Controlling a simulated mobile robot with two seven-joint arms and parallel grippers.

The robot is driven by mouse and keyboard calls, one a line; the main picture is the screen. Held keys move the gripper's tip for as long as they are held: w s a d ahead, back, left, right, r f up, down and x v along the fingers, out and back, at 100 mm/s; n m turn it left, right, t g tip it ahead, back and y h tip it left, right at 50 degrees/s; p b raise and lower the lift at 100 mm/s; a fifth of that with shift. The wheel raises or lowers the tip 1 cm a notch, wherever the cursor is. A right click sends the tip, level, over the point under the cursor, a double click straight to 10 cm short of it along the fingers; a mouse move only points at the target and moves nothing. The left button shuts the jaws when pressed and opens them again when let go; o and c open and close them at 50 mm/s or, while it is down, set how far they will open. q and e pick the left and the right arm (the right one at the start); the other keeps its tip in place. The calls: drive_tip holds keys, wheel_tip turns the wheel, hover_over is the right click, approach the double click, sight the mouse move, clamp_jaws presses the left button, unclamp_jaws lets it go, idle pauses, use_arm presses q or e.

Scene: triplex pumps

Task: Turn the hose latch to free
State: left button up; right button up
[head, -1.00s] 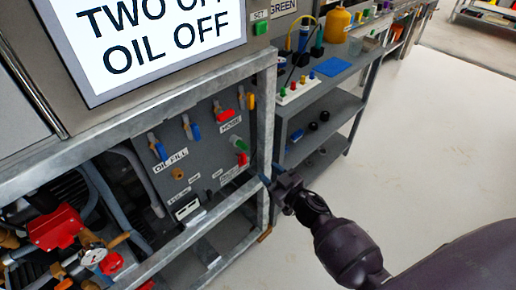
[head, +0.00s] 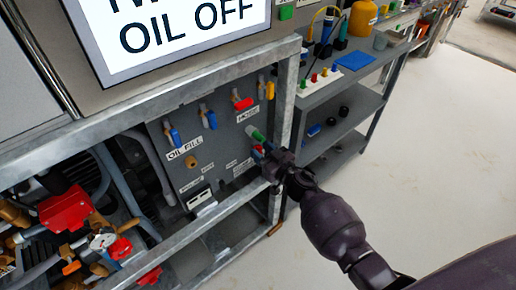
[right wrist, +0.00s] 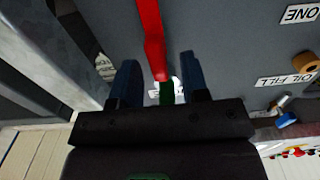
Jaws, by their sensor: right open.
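The hose fitting shows in the head view as a green cylinder (head: 256,135) low on the right of the grey panel, with a small red part (head: 259,148) at its lower end. I take the red part as the latch. My right gripper (head: 268,151) is right at it and partly hides it. In the right wrist view the red bar (right wrist: 151,35) runs down to a green part (right wrist: 167,93), between the two spread dark blue fingers of my right gripper (right wrist: 160,66). Contact cannot be told. My left gripper is not in view.
A galvanised frame post (head: 283,110) and rail (head: 235,205) stand close to my right gripper. Blue valve handles (head: 173,137), a red handle (head: 243,103) and labels are on the panel. A grey shelf unit (head: 345,105) stands to the right, with open floor beyond.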

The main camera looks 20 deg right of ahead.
drive_tip(key=shift+w+a+f, duration=0.1)
drive_tip(key=shift+w+a, duration=0.1)
drive_tip(key=shift+w, duration=0.55)
clamp_jaws()
